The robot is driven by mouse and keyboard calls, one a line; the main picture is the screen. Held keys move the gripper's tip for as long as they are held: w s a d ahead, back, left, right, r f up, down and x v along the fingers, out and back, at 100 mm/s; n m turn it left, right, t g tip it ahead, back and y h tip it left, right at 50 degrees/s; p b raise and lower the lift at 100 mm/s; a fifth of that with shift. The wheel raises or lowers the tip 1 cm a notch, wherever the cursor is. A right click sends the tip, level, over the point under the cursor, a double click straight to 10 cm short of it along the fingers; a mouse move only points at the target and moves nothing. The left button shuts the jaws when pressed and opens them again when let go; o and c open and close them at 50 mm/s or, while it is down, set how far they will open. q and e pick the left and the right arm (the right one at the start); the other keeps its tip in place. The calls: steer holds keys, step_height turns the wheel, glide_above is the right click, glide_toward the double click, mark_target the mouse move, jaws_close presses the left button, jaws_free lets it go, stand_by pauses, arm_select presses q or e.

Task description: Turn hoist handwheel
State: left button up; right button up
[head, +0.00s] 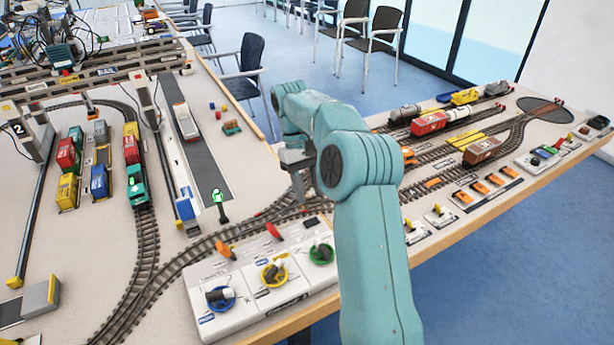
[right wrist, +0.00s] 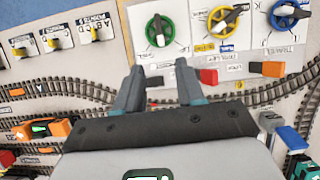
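A white control panel (head: 250,309) at the table's front edge carries three handwheels with knobs: blue (head: 221,298), yellow (head: 274,273) and green (head: 321,254). I cannot read for certain which is labelled hoist. In the right wrist view the green wheel (right wrist: 160,31), yellow wheel (right wrist: 224,20) and blue wheel (right wrist: 290,14) line the top. My right gripper (head: 299,196) hovers behind the panel, above the track. Its fingers (right wrist: 158,85) are apart with nothing between them, pointing towards the green wheel and touching none. My left gripper is not in view.
Red (head: 273,231) and orange (head: 226,250) levers stand along the panel's rear edge. Model tracks (head: 147,245) curve behind it. A small green signal lamp (head: 219,198) stands beyond. Gantry cranes and coloured containers (head: 69,190) fill the left.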

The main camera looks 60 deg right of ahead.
steer(key=shift+v, duration=1.1)
steer(key=shift+w, duration=0.1)
steer(key=t+h, duration=0.2)
steer(key=t, duration=0.2)
glide_above(321, 245)
step_height(321, 245, down, 15)
steer(key=shift+r, duration=0.1)
jaws_close()
